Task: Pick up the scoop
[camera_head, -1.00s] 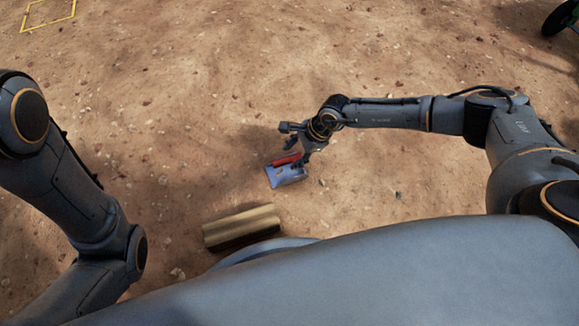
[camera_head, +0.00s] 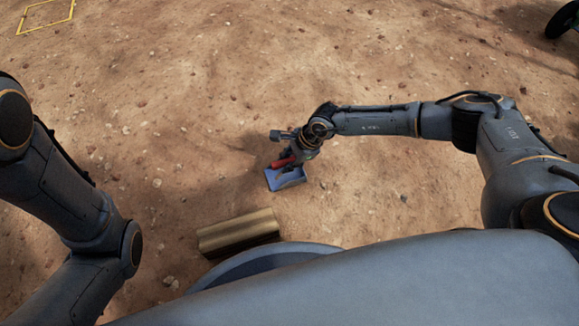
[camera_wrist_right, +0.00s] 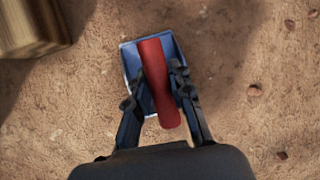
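The scoop has a blue-grey metal pan (camera_head: 287,180) and a red handle (camera_head: 284,161). In the head view it is just below my right gripper (camera_head: 293,152). The right wrist view shows the red handle (camera_wrist_right: 160,82) lying across the pan (camera_wrist_right: 133,62). The fingers of my right gripper (camera_wrist_right: 154,88) are spread on either side of the handle. The right finger appears close to or against it, and a narrow gap shows at the left finger. I cannot tell from these views whether the pan touches the ground. My left gripper is out of view.
A wooden block (camera_head: 238,233) lies on the ground near my base, below and left of the scoop; its end also shows in the wrist view (camera_wrist_right: 28,25). A yellow square outline (camera_head: 46,15) is at the far left. A dark wheel (camera_head: 562,19) is at the far right. Open dirt surrounds the scoop.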

